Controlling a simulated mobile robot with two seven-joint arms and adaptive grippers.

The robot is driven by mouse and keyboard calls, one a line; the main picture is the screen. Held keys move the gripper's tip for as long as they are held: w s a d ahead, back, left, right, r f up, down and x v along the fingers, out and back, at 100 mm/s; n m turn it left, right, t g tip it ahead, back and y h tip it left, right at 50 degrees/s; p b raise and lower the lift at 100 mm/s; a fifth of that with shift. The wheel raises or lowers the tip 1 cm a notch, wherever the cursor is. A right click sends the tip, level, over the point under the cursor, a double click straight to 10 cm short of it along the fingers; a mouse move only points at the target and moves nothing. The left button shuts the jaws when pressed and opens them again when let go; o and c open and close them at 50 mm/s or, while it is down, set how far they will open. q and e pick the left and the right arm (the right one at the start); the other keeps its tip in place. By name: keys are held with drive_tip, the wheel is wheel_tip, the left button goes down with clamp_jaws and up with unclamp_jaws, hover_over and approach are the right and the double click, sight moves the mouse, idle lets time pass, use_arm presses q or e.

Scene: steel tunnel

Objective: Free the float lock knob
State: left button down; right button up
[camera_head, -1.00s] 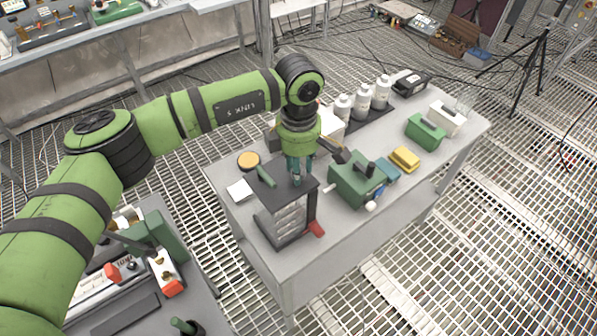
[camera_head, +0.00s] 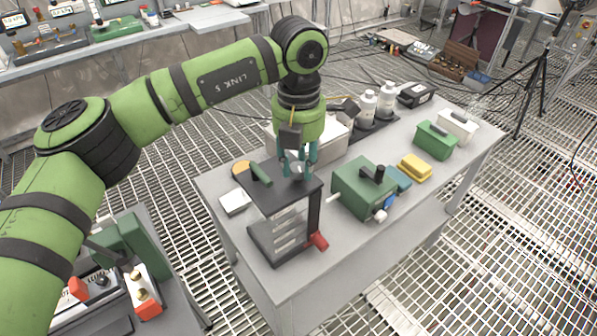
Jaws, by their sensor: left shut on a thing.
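My left gripper (camera_head: 299,171) points down with its teal fingers at the top plate of a dark stand (camera_head: 277,200). It is shut on a small part that the fingers mostly hide; I cannot tell for sure that this is the float lock knob. The stand has open sides with pale layers inside, a green handle (camera_head: 260,174) on top at the left and a red lever (camera_head: 318,240) low at the right. My right gripper is out of view.
A green box (camera_head: 358,190) with a black knob stands close to the stand's right. A yellow block (camera_head: 415,168), a green case (camera_head: 437,140) and white bottles (camera_head: 368,107) stand farther back. A white pad (camera_head: 235,202) lies left. The table's front right strip is clear.

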use_arm(q)
drive_tip(key=n+b, duration=0.2)
drive_tip(key=n, duration=0.1)
drive_tip(key=n+b, duration=0.1)
drive_tip(key=shift+f+n, duration=0.25)
drive_tip(key=shift+n, duration=0.05)
drive_tip(key=n+b, duration=0.3)
drive_tip(key=n, duration=0.1)
drive_tip(key=shift+n, duration=0.3)
drive_tip(key=n+b, duration=0.2)
drive_tip(key=n, duration=0.2)
drive_tip(key=shift+n, duration=0.3)
drive_tip(key=n+b, duration=0.2)
drive_tip(key=n, duration=0.2)
drive_tip(key=shift+r+n+b, duration=0.15)
drive_tip(key=shift+n+b, duration=0.2)
drive_tip(key=shift+n, duration=0.05)
drive_tip(key=c, duration=0.9)
unclamp_jaws()
